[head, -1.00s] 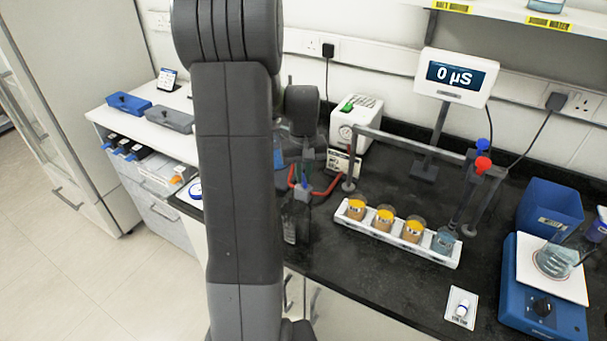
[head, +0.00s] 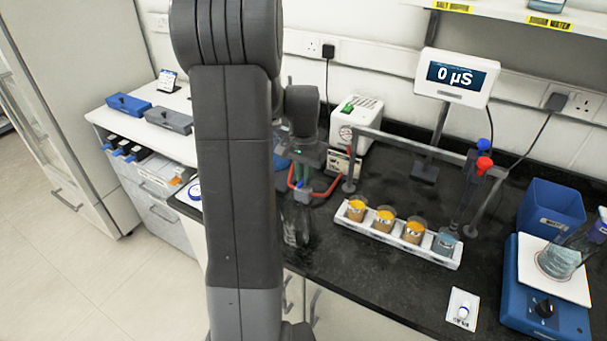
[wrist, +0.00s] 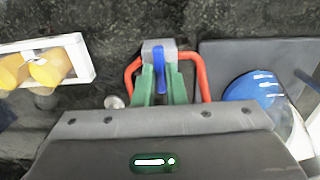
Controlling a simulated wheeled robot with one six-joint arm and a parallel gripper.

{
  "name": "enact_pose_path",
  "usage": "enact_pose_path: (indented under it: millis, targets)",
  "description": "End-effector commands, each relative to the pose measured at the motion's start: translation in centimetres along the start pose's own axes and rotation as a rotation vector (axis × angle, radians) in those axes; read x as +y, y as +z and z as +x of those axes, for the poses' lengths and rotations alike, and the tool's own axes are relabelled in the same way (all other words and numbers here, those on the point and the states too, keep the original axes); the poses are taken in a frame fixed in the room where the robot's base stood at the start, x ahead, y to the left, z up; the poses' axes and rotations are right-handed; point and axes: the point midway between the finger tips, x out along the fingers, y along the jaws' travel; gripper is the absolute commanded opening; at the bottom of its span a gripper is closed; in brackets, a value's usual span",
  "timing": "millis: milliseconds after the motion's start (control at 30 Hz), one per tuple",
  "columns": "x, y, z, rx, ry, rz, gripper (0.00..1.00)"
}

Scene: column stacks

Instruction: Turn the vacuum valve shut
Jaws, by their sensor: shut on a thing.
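The vacuum valve shows in the wrist view as a grey block (wrist: 158,46) with a blue lever handle (wrist: 159,68). A red hose (wrist: 198,72) leaves it on each side and bends toward the bottom of the picture. The lever points up and down the picture, across the line between the hose ends. My gripper (wrist: 160,86) has its green fingers on both sides of the lever and is shut on it.
The white pump (head: 356,120) with a gauge stands behind the valve. A white rack (head: 385,240) of several beakers is to the right, beneath a grey rail. A display (head: 457,77) reads 0 µS.

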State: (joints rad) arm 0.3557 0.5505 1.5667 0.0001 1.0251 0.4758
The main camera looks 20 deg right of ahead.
Motion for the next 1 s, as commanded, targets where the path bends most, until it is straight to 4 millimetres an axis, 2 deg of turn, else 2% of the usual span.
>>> enact_pose_path:
  millis: [533, 567, 667, 1000]
  targets:
    - [-0.04, -0.11, -0.14, 0.004, -0.001, 0.028, 0.00]
    - [-0.04, -0.11, -0.14, 0.004, -0.002, 0.028, 0.13]
    - [-0.03, -0.09, -0.12, 0.003, -0.001, 0.027, 0.32]
    - [-0.01, -0.04, -0.04, 0.001, 0.000, 0.026, 0.33]
